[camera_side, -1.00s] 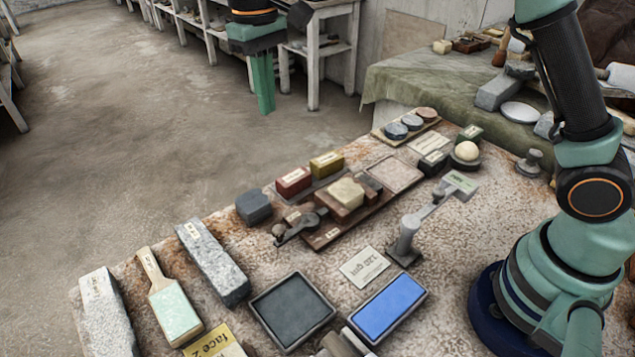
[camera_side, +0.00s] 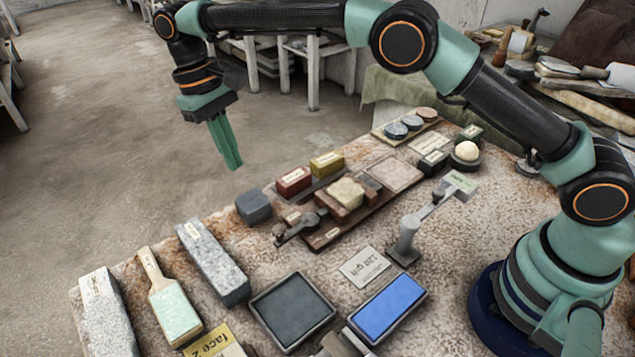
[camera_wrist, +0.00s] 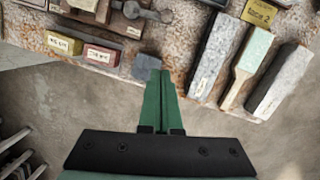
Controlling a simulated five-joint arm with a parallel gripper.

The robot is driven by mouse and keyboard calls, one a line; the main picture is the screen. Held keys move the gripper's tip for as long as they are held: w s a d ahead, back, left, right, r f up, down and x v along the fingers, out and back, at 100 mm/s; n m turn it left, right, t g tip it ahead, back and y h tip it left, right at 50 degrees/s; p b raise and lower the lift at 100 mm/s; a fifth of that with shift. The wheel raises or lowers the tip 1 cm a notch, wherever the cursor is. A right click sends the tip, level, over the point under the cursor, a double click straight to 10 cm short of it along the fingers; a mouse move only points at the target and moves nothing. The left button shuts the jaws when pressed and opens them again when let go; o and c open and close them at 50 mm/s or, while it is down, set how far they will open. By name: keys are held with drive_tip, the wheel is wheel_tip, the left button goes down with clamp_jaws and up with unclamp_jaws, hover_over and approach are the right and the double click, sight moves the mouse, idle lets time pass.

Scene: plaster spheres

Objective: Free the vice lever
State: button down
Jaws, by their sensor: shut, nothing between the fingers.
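The vice (camera_side: 322,235) is a dark wooden board on the stone table, with a pale rough block (camera_side: 346,193) between its jaws. Its dark grey lever (camera_side: 299,227) has a round knob and reaches off the vice's left end toward the table edge. In the wrist view the lever (camera_wrist: 150,14) lies at the top, above the fingers. My gripper (camera_side: 232,166) is shut and empty, pointing down in the air beyond the table's far edge, apart from the lever. Its green fingers also show in the wrist view (camera_wrist: 160,77).
A dark grey cube (camera_side: 253,207) stands beside the lever, near the edge. Red (camera_side: 293,181) and yellow (camera_side: 326,164) blocks sit behind the vice. A grey post (camera_side: 407,237) stands to the right.

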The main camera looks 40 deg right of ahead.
sight(275, 232)
drive_tip(key=shift+f, duration=0.1)
drive_tip(key=x, duration=1)
drive_tip(key=shift+s+a, duration=0.25)
drive_tip(key=shift+s, duration=0.1)
drive_tip(key=shift+s+d+f, duration=0.1)
drive_tip(key=shift+s+d, duration=0.1)
drive_tip(key=shift+s, duration=0.65)
drive_tip(key=shift+s+d+f, duration=0.1)
drive_tip(key=shift+s+d, duration=0.1)
drive_tip(key=shift+s, duration=0.7)
drive_tip(key=shift+s+a+n, duration=0.1)
drive_tip(key=shift+s+n, duration=0.4)
drive_tip(key=shift+n, duration=0.1)
drive_tip(key=shift+s+a+n, duration=0.1)
drive_tip(key=shift+s+n, duration=0.7)
drive_tip(key=shift+n, duration=0.2)
drive_tip(key=s+n, duration=0.2)
drive_tip(key=n, duration=0.1)
drive_tip(key=s+n, duration=0.1)
drive_tip(key=shift+s+d, duration=0.1)
drive_tip(key=shift+d, duration=0.2)
drive_tip(key=shift+s+d, duration=0.3)
drive_tip(key=shift+s, duration=0.25)
drive_tip(key=shift+s+d, duration=0.35)
drive_tip(key=shift+s, duration=0.2)
drive_tip(key=shift+s+d, duration=0.7)
